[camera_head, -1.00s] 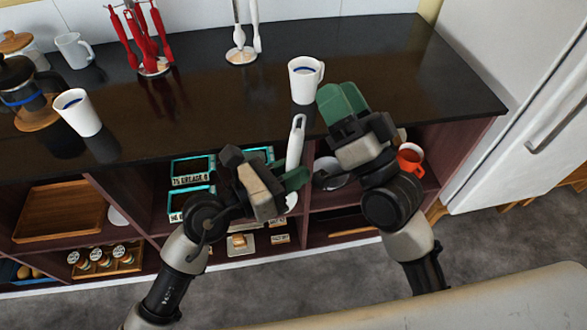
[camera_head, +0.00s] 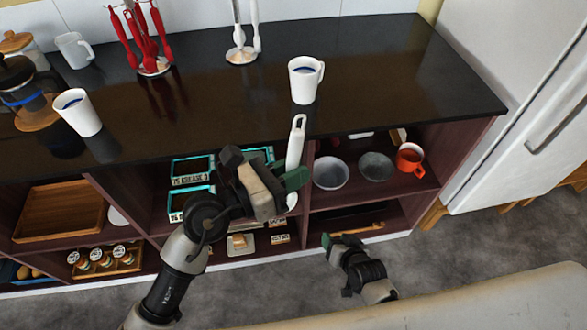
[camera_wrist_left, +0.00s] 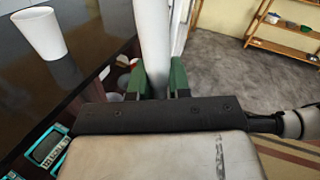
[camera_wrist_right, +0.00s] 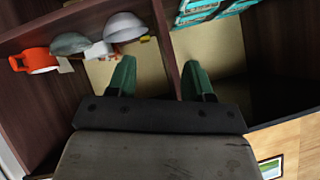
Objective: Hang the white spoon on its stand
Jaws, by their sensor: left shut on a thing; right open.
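The white spoon (camera_head: 296,145) is upright in front of the counter edge, its looped handle end at the top. My left gripper (camera_head: 290,182) is shut on it, and a small white part shows below the fingers. In the left wrist view the white spoon (camera_wrist_left: 152,35) stands between the green fingers (camera_wrist_left: 160,80). The white stand (camera_head: 241,54) is at the back of the counter with white utensils hanging on it; its top is cut off. My right gripper (camera_head: 345,242) is low, in front of the lower shelf. In its wrist view its fingers (camera_wrist_right: 160,80) are open and empty.
A white mug (camera_head: 304,82) stands on the counter just behind the spoon. Another mug (camera_head: 78,112) and a red utensil stand (camera_head: 153,66) are farther left. Bowls (camera_head: 331,173) and an orange mug (camera_head: 410,160) sit on the shelf. The counter's right part is clear.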

